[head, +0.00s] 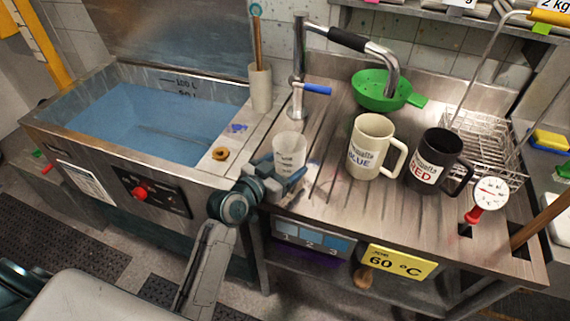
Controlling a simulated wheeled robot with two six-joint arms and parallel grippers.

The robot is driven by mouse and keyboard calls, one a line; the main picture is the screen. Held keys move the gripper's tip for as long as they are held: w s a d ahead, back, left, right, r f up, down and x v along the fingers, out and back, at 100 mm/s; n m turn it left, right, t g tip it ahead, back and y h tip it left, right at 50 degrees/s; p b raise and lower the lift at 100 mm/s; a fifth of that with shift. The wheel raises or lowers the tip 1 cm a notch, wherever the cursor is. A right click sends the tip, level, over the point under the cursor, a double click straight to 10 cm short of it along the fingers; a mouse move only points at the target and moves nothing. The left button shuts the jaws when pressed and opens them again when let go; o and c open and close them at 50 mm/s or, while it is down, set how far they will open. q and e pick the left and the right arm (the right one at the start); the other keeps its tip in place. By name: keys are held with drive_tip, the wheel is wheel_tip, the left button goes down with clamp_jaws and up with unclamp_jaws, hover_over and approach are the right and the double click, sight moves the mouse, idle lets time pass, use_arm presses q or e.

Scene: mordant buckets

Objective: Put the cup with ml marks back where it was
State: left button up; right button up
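The cup with ml marks (290,150) is a small translucent white beaker with dark markings, at the left front of the steel drainboard (325,200). My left gripper (281,173) reaches it from the front left. Its blue-grey fingers lie on both sides of the cup's lower part and appear shut on it. The fingers hide the cup's base, so I cannot tell whether it touches the drainboard. My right gripper is not in view.
A cream BLUE mug (366,150) and a black RED mug (433,166) stand to the right. A green colander (380,92) lies under the tap (350,40). A thermometer dial (490,193) and wire rack (480,145) are further right. A blue bath (145,120) is left.

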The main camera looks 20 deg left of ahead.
use_arm(q)
drive_tip(key=shift+o, duration=1.3)
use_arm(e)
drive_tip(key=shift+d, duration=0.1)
use_arm(q)
drive_tip(key=shift+r, duration=0.2)
drive_tip(key=b+v, duration=0.1)
drive_tip(key=v, duration=1.1)
drive_tip(key=shift+b, duration=0.4)
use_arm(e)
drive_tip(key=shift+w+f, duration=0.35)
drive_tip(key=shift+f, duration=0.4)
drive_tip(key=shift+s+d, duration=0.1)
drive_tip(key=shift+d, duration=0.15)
